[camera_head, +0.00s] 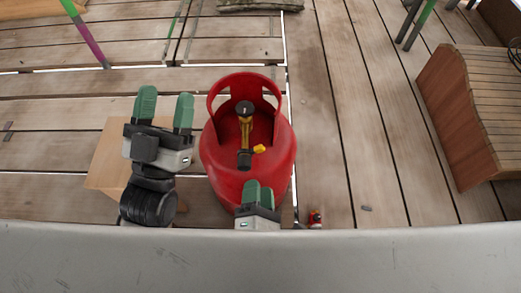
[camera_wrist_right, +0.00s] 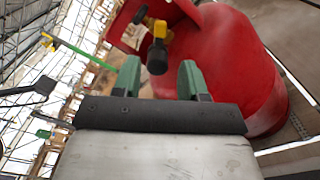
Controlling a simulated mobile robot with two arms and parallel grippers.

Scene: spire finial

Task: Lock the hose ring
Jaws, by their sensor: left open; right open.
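A red gas cylinder (camera_head: 247,170) with a collar handle stands upright on the wooden deck. On its top is a brass valve (camera_head: 245,130) with a black knob, a yellow lever (camera_head: 259,149) and a black end fitting (camera_head: 244,159) facing me; I cannot make out a separate hose ring. My left gripper (camera_head: 163,108) is open and empty, left of the cylinder. My right gripper (camera_head: 258,195) is open at the cylinder's near side. In the right wrist view the black fitting (camera_wrist_right: 157,58) shows beyond and between the open green fingers (camera_wrist_right: 160,80), with no contact visible.
A light wooden box (camera_head: 105,165) stands left of the cylinder, partly behind my left arm. A small red object (camera_head: 315,218) lies on the deck at the right. A wooden bench (camera_head: 465,120) is at the far right. The deck between is mostly clear.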

